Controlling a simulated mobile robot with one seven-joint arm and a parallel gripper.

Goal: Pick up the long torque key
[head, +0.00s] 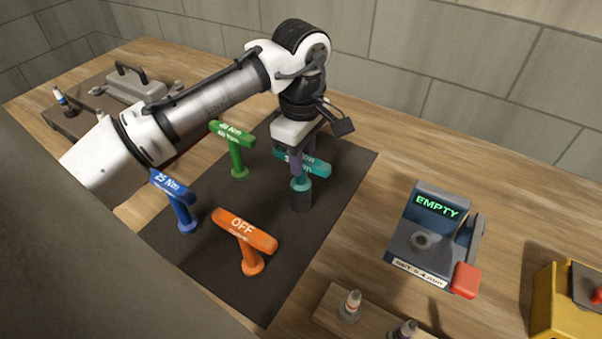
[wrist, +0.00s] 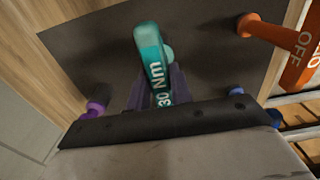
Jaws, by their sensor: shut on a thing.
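My gripper (head: 298,166) is shut on the teal key (head: 318,168), with its purple fingers around it. In the wrist view, the teal key (wrist: 152,58) reads "30 Nm" and sits between the fingers. A green key (head: 236,150), a blue key (head: 180,205) marked "25 Nm" and an orange key (head: 248,240) marked "OFF" stand upright nearby. I cannot tell from the frames which key is the long one.
The dark mat (head: 335,160) lies on a wooden bench. A tester (head: 425,240) reading "EMPTY" stands to the right, with a yellow box (head: 555,305) beyond it. A wooden strip with small bottles (head: 350,306) is at the front. A purple part (wrist: 97,103) shows in the wrist view.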

